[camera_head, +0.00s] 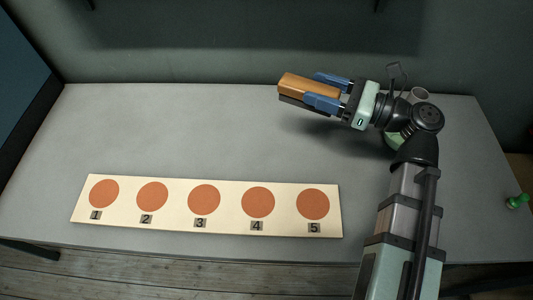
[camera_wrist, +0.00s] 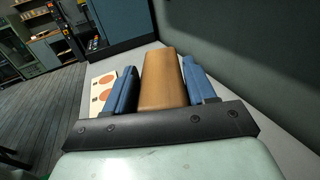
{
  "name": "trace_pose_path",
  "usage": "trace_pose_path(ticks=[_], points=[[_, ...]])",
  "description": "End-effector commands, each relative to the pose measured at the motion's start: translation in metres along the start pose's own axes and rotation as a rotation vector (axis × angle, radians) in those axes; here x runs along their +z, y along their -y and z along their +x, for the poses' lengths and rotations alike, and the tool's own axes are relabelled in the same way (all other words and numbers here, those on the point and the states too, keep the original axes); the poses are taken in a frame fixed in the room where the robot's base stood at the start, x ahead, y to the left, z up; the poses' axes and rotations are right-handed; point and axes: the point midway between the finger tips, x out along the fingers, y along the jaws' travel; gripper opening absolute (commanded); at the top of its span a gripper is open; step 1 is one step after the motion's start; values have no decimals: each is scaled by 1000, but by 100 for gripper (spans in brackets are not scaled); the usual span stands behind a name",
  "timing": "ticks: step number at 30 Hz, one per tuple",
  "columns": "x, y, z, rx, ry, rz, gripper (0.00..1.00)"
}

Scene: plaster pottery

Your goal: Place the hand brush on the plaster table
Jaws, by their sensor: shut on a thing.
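The hand brush (camera_head: 309,86) has a brown wooden body with a dark underside. My gripper (camera_head: 328,91) is shut on it, with one blue finger on each side. The brush is held up over the back right of the grey table (camera_head: 200,125); a shadow falls on the table below and to the right. In the wrist view the brush's wooden top (camera_wrist: 164,80) fills the space between the blue fingers (camera_wrist: 164,88). Its far end and underside are hidden there.
A cream board (camera_head: 178,217) with orange discs numbered 1 to 5 lies along the table's front. A green object (camera_head: 517,201) sits at the right edge. The middle and back left of the table are clear.

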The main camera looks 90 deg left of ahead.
Motion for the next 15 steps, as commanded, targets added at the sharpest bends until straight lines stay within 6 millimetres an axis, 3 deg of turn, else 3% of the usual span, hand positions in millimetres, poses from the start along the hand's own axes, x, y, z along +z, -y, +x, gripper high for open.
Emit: trace_pose_path(ticks=[9, 15], points=[[-68, 0, 0, -2, 0, 4, 22], [-101, 0, 0, -2, 0, 2, 22]])
